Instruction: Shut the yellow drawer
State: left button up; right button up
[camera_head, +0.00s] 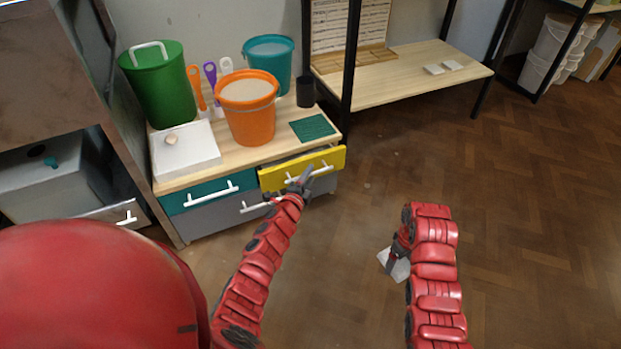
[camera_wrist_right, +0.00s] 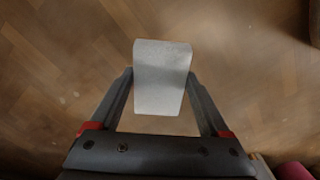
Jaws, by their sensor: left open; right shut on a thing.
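The yellow drawer (camera_head: 333,160) is at the upper right of a low wooden-topped cabinet in the head view. Its front stands out from the cabinet, so it is partly open. It has a white bar handle (camera_head: 322,171). My left gripper (camera_head: 303,181) is open at the drawer front, by the left part of the handle. I cannot tell whether it touches the handle. My right gripper (camera_head: 393,255) is shut on a whitish block (camera_wrist_right: 160,85), held over the floor well to the right of the drawer. The block also shows in the head view (camera_head: 399,269).
The cabinet top (camera_head: 217,143) carries an orange bucket (camera_head: 250,115), a green bin (camera_head: 160,85), a teal bucket (camera_head: 270,60), a white box (camera_head: 185,150) and a green mat (camera_head: 312,127). A teal drawer (camera_head: 208,192) looks shut. The floor (camera_head: 400,170) right of the cabinet is clear.

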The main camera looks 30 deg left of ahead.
pick_arm(q)
jog(key=shift+w, duration=0.65)
grip_shut()
jog(key=shift+s+f, duration=0.1)
dwell(0.9)
